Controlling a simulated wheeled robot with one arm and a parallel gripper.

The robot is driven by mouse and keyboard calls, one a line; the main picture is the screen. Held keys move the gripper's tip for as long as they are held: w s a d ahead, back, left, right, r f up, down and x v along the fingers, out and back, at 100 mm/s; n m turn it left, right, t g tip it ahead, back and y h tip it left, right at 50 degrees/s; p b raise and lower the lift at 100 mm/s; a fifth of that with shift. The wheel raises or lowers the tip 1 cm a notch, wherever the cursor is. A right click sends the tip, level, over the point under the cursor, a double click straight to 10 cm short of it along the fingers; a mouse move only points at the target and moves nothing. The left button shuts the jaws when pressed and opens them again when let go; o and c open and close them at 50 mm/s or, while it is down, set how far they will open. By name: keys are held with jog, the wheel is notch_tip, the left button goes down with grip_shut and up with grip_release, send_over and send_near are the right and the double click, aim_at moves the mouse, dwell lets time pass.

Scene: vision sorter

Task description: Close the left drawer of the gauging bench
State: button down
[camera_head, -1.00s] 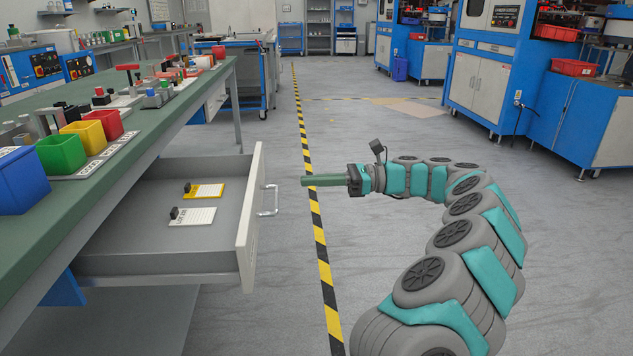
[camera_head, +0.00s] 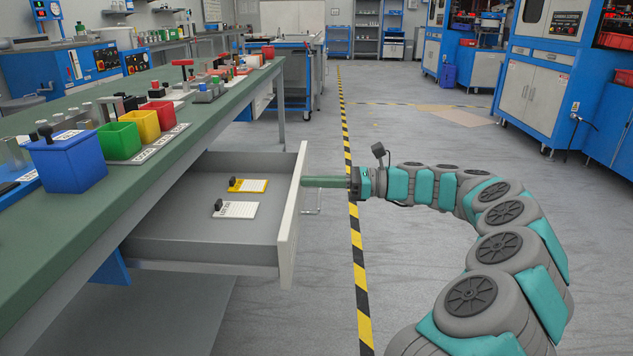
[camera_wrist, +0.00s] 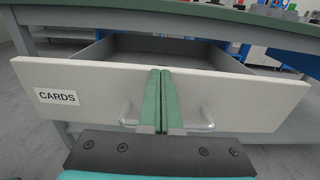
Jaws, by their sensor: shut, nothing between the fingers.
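The open drawer (camera_head: 291,220) of the green-topped bench (camera_head: 150,160) sticks out to the right in the head view. Two cards with dark clips, one yellow-edged (camera_head: 250,186) and one white (camera_head: 238,210), lie inside it. In the wrist view its white front (camera_wrist: 235,97) faces me, with a CARDS label (camera_wrist: 57,97) at the left. My gripper (camera_head: 303,182) is shut and empty, its green fingers pointing at the drawer front, at or very near its face. The fingers cover the middle of the handle (camera_wrist: 205,118); I cannot tell whether they touch the front.
Blue (camera_head: 68,165), green (camera_head: 119,141), yellow (camera_head: 142,125) and red (camera_head: 161,115) bins stand on the bench top. A yellow-black floor stripe (camera_head: 357,260) runs beside the drawer. Blue machines (camera_head: 540,80) stand at the far right. Open floor lies between.

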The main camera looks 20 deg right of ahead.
jog(key=p+x, duration=0.8)
jog(key=x, duration=1.6)
jog(key=shift+a+f, duration=0.1)
jog(key=shift+a, duration=0.15)
